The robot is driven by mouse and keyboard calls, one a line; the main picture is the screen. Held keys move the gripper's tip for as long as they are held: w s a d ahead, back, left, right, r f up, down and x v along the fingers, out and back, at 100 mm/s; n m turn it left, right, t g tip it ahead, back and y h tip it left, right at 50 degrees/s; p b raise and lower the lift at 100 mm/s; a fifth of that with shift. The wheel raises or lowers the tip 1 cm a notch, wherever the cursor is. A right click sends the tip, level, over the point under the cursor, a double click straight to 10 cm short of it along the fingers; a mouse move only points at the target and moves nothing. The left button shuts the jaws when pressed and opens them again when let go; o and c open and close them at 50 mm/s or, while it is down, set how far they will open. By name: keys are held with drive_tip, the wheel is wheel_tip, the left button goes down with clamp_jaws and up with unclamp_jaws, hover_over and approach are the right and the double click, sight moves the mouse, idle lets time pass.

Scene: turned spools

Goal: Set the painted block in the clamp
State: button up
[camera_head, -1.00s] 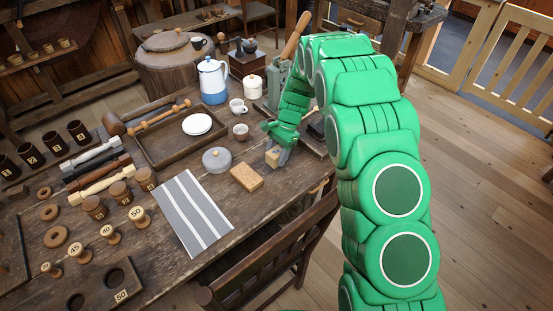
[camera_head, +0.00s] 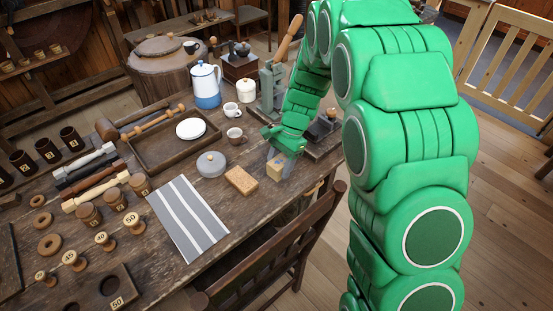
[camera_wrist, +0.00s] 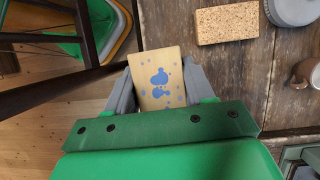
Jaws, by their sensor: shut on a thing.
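The painted block is pale wood with blue blotches and dots on its face in the wrist view (camera_wrist: 160,78). My gripper (camera_wrist: 158,88) is shut on it, one grey finger on each side. In the head view the block (camera_head: 275,169) shows below my gripper (camera_head: 284,162), near the table's front edge, right of a cork-like block. I cannot tell whether it touches the table. A grey-green metal device (camera_head: 271,88) with a slanted wooden handle, perhaps the clamp, stands behind my gripper. My arm partly hides the area right of it.
The cork-like block (camera_head: 241,181), a round grey lidded thing (camera_head: 211,164) and a brown cup (camera_head: 235,136) stand left of my gripper. A dark board (camera_head: 326,140) lies to its right. A chair (camera_head: 290,245) stands against the front edge. A striped cloth (camera_head: 187,217) lies flat.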

drive_tip(key=w+d+r, duration=0.4)
drive_tip(key=w+d, duration=0.2)
hover_over(317, 131)
drive_tip(key=shift+m, duration=0.3)
drive_tip(key=shift+s+d+f, duration=0.1)
drive_tip(key=shift+s+f, duration=0.05)
drive_tip(key=shift+f, duration=3.45)
drive_tip(key=shift+w+f, duration=0.25)
drive_tip(key=shift+f, duration=1.55)
drive_tip(key=shift+f, duration=0.1)
